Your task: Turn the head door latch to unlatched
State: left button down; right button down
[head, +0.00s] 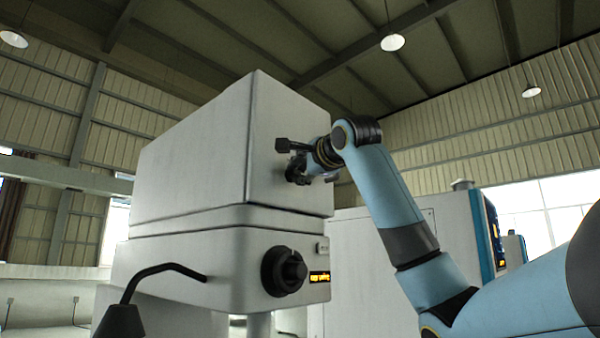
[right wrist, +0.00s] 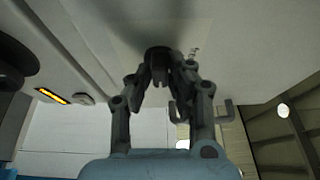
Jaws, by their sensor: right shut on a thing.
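The head door latch (head: 283,145) is a small dark part on the right-hand face of the big pale machine head (head: 200,150). In the right wrist view, its dark rounded piece (right wrist: 157,53) stands out from the pale panel between my fingertips. My right gripper (head: 297,168) is at the latch, shut on it, and its fingers cover part of it. In the right wrist view, the gripper (right wrist: 163,88) reaches up to the panel from below. Markings beside the latch are too small to read. My left gripper is not in view.
Below the head, a large black knob (head: 284,271) and an orange display (head: 320,277) sit on the lower housing. A bent black rod (head: 165,268) stands in front at the lower left. Another pale cabinet (head: 385,260) stands behind my right arm.

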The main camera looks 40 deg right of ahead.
jog(key=shift+f, duration=0.1)
jog(key=shift+f+n+t+b, duration=0.25)
jog(key=shift+n+t+b, duration=0.15)
jog(key=shift+n+b, duration=0.85)
jog(key=n+t+y+b, duration=0.1)
jog(key=n, duration=0.4)
jog(key=n+t+y, duration=0.1)
jog(key=n+y, duration=0.1)
jog(key=n, duration=0.3)
jog(key=n+t+y+b, duration=0.1)
jog(key=n+t, duration=0.1)
jog(key=n, duration=0.3)
jog(key=shift+d+y+b, duration=0.3)
jog(key=shift+y+b, duration=0.05)
jog(key=shift+y, duration=0.05)
jog(key=shift+d+n+y+p, duration=0.1)
jog(key=shift+n+y+p, duration=1.3)
jog(key=shift+n, duration=1.15)
jog(key=shift+f, duration=0.1)
